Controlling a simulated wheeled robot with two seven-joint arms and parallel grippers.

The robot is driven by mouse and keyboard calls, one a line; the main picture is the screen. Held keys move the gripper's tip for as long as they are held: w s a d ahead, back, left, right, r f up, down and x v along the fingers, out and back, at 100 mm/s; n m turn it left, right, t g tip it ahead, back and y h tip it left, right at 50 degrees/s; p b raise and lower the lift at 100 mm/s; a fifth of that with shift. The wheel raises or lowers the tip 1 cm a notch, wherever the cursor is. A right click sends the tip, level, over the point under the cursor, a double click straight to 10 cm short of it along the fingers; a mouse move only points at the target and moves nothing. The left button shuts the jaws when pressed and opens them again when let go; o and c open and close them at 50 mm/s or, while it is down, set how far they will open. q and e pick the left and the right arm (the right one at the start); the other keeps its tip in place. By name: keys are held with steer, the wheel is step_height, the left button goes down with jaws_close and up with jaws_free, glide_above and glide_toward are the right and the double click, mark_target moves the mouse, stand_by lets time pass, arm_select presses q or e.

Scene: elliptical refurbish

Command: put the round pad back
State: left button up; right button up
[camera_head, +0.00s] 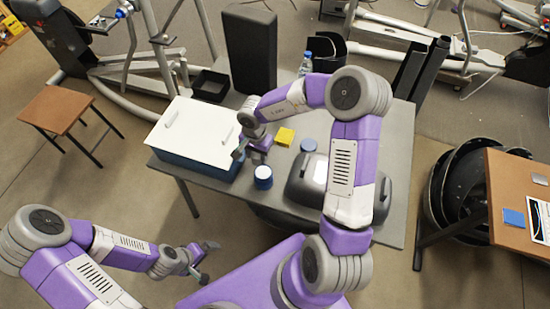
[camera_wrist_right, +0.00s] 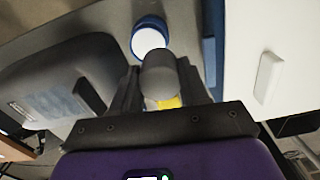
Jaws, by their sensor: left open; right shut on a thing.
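My right gripper (camera_head: 250,153) is over the table, between the white-lidded box and the grey case. In the right wrist view the gripper (camera_wrist_right: 165,92) is shut on a dark grey, round-ended piece (camera_wrist_right: 160,75), which looks like the round pad. In the head view the pad is mostly hidden by the gripper and hard to tell apart. My left gripper (camera_head: 203,262) is open and empty, low at the left front, clear of the table.
The table (camera_head: 395,200) bears a white-lidded box (camera_head: 195,125), a grey case (camera_head: 310,185), a blue-and-white jar (camera_head: 263,177), a yellow block (camera_head: 284,137), a bottle (camera_head: 306,63) and a tall dark pad (camera_head: 250,45). An elliptical machine (camera_head: 135,70) stands behind left. A stool (camera_head: 55,108) stands left.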

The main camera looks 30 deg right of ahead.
steer(key=w+d+f+m, duration=0.25)
steer(key=d+m, duration=0.25)
steer(key=m, duration=0.6)
steer(key=w+d+f+m, duration=0.2)
steer(key=w+d+m, duration=0.15)
steer(key=m, duration=0.75)
steer(key=f, duration=0.3)
steer(key=f+b, duration=0.1)
steer(key=f, duration=0.6)
steer(key=shift+s+d+f, duration=0.25)
steer(key=shift+s+d, duration=0.05)
steer(key=shift+d, duration=0.1)
steer(key=shift+r, duration=0.1)
steer(key=shift+s, duration=0.1)
steer(key=o, duration=0.9)
steer(key=shift+f, duration=0.2)
steer(key=shift+o, duration=0.2)
step_height(320, 180, up, 12)
steer(key=p, duration=0.2)
steer(key=shift+r, duration=0.2)
